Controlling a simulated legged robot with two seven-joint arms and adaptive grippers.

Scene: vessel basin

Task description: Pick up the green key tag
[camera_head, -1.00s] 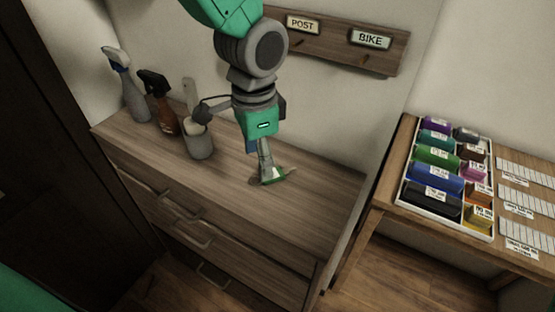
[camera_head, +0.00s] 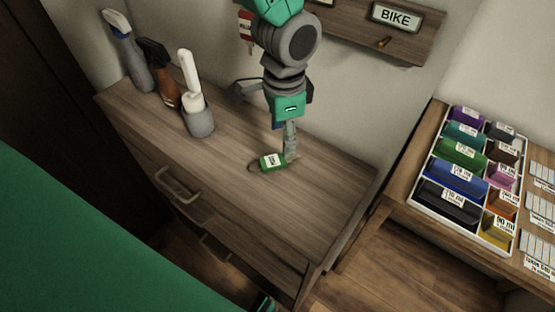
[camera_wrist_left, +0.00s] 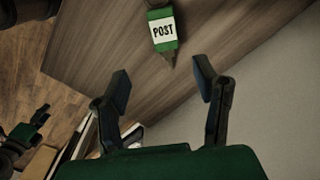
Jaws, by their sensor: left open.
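The green key tag (camera_head: 272,161) lies on the wooden dresser top, with a white label and a thin ring at its left. In the left wrist view the tag (camera_wrist_left: 163,32) shows its label, which reads POST. My left gripper (camera_head: 290,152) points down just beside the tag's right end. In the left wrist view its two fingers (camera_wrist_left: 161,82) are apart with nothing between them, and the tag lies beyond the fingertips. The gap between fingers and tag is hard to judge.
A hook rack (camera_head: 425,38) with a BIKE label hangs behind. A side table holds a tray (camera_head: 503,250) of coloured items. The dresser's right part is clear.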

